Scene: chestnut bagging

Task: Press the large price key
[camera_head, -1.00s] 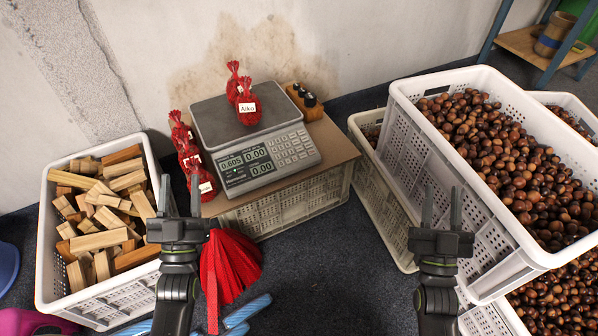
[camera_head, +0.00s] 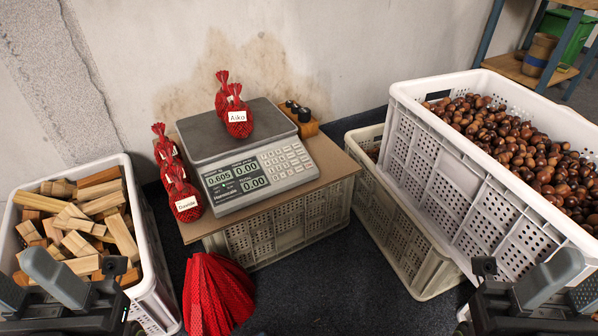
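A grey scale (camera_head: 245,165) stands on a cardboard-topped crate in the middle. Its display (camera_head: 236,178) reads 0.605 in the first field and 0.00 in the other two. Its keypad (camera_head: 285,160) of pale keys is at the right of the front panel; the key labels are too small to read, so I cannot tell which is the large price key. A red net bag labelled Aiko (camera_head: 238,117) sits on the pan, with another red bag behind it. My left gripper (camera_head: 18,270) is low at the left and my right gripper (camera_head: 583,272) low at the right. Both look open, empty and far from the keypad.
Labelled red bags (camera_head: 183,197) stand left of the scale. A block with black knobs (camera_head: 300,113) is behind it. A crate of wood pieces (camera_head: 139,212) is at left, chestnut crates (camera_head: 450,160) at right. Empty red netting (camera_head: 217,292) hangs in front.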

